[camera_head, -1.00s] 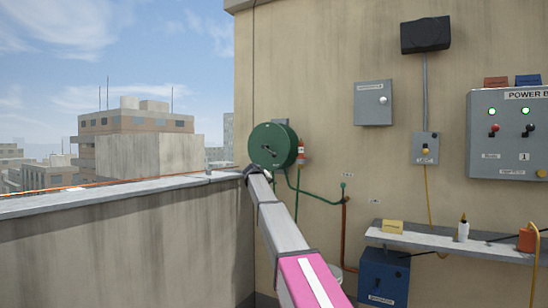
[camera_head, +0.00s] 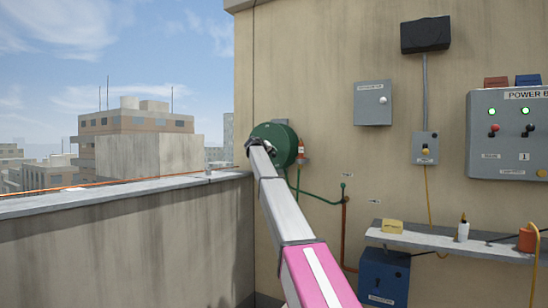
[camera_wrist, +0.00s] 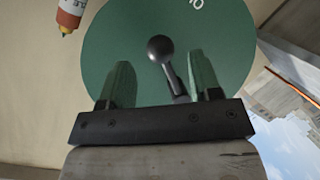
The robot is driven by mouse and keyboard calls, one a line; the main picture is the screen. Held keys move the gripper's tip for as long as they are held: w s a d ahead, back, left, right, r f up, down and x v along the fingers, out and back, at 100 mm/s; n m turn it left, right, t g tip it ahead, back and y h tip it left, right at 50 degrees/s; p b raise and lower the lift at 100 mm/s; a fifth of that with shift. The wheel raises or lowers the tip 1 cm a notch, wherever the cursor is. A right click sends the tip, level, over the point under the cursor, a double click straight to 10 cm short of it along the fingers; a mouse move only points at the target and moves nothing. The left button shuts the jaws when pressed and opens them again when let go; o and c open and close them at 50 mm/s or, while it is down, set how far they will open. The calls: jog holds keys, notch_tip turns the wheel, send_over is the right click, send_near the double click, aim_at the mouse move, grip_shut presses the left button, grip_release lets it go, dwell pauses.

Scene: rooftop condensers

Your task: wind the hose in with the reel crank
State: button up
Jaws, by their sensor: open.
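The green hose reel (camera_head: 284,136) is mounted on the beige wall near its left corner. In the wrist view its round green face (camera_wrist: 205,50) fills the middle. The crank, a dark arm with a black ball knob (camera_wrist: 161,49), stands out from that face. My gripper (camera_wrist: 165,80) is open, with its two fingers apart and the crank showing between them; the knob lies just beyond the fingertips. I cannot tell whether a finger touches the crank. In the head view my gripper (camera_head: 262,143) covers the reel's lower left part. A green hose (camera_head: 318,196) runs from below the reel to the right.
A small red and white bottle (camera_head: 301,149) hangs beside the reel; it also shows in the wrist view (camera_wrist: 70,12). The parapet (camera_head: 120,197) runs along the left. A shelf (camera_head: 450,240) and blue box (camera_head: 384,277) stand to the right.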

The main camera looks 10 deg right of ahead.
aim_at(273, 154)
jog(key=x, duration=0.4)
jog(key=shift+w+d+f, duration=0.1)
jog(key=shift+w+d, duration=0.05)
grip_shut()
